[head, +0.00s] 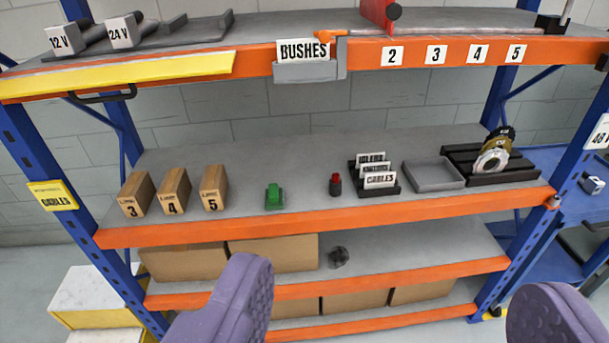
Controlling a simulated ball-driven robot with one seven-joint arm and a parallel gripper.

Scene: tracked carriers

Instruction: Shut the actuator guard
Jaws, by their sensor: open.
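A long yellow panel (125,76), which looks like the actuator guard, runs along the left front edge of the top shelf. A black handle (103,96) shows just under its lower edge. Behind it, dark cylindrical parts with a 12 V label (65,39) and a 24 V label (124,32) stand uncovered on a grey plate. My gripper (392,300) shows as two purple fingers, wide apart at the bottom of the view. It is open and empty, lower than the panel and to its right, touching nothing visible.
The blue and orange rack has a middle shelf (310,165) with numbered boxes, a green part (274,196), label cards and a grey tray (433,175). A bushes bin (306,70) hangs beside the panel. Blue uprights (60,185) stand at both sides.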

